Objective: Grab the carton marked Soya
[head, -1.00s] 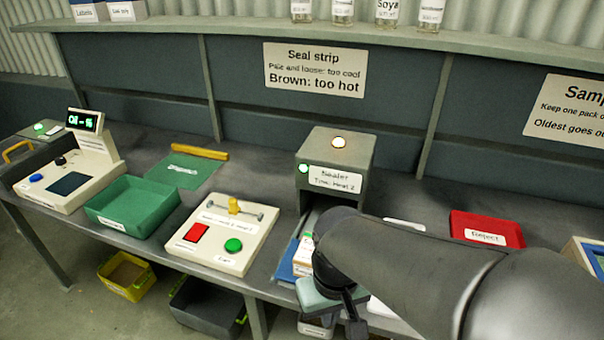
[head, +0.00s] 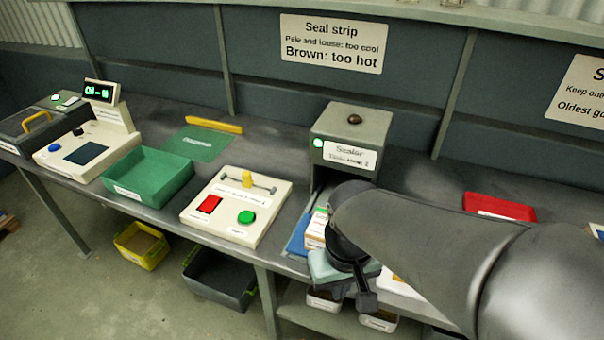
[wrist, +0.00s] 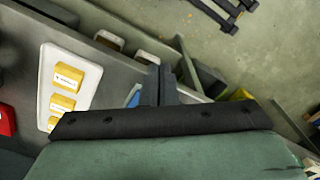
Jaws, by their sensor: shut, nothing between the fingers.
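In the wrist view several yellow cartons with white labels, one at the top (wrist: 68,78), stand on a white tray (wrist: 48,70) to the left of my gripper (wrist: 161,88). The labels are too small to read, so I cannot tell which carton is Soya. My gripper is shut and empty, apart from the cartons, with its fingers over the bench edge. In the head view my gripper (head: 366,300) is at the bench's front edge. My arm hides most of the tray there; a bit of it (head: 402,287) shows beneath.
The sealer (head: 350,135) stands behind my gripper, with a white and orange pack (head: 317,228) in front of its opening. A control panel (head: 238,207) and a green tray (head: 148,178) lie left. A red Reject tray (head: 498,207) is at right. Bins (head: 218,278) stand below the bench.

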